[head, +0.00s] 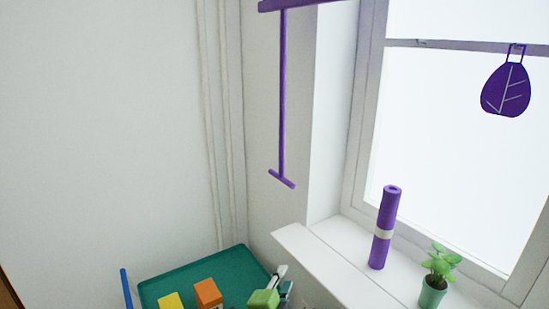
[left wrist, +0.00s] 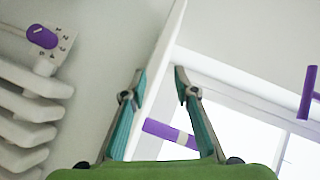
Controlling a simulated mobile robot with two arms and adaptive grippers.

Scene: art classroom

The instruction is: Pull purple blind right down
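The purple blind (head: 300,4) shows only as a narrow strip at the top edge of the head view, by the window recess. A long purple pull rod (head: 282,95) hangs from it and ends in a short crossbar handle (head: 282,179). My left gripper (head: 281,277) is low in the head view, well below the handle and apart from it. In the left wrist view its two teal fingers (left wrist: 160,73) are spread with nothing between them. A purple bar (left wrist: 308,92) at that view's right edge looks like the handle. My right gripper is not in view.
A purple roll with a pale band (head: 384,228) and a potted plant (head: 433,277) stand on the white windowsill (head: 330,262). A teal tray (head: 195,270) holds orange (head: 208,294) and yellow blocks (head: 171,301). A white radiator (left wrist: 25,130) shows at left in the wrist view.

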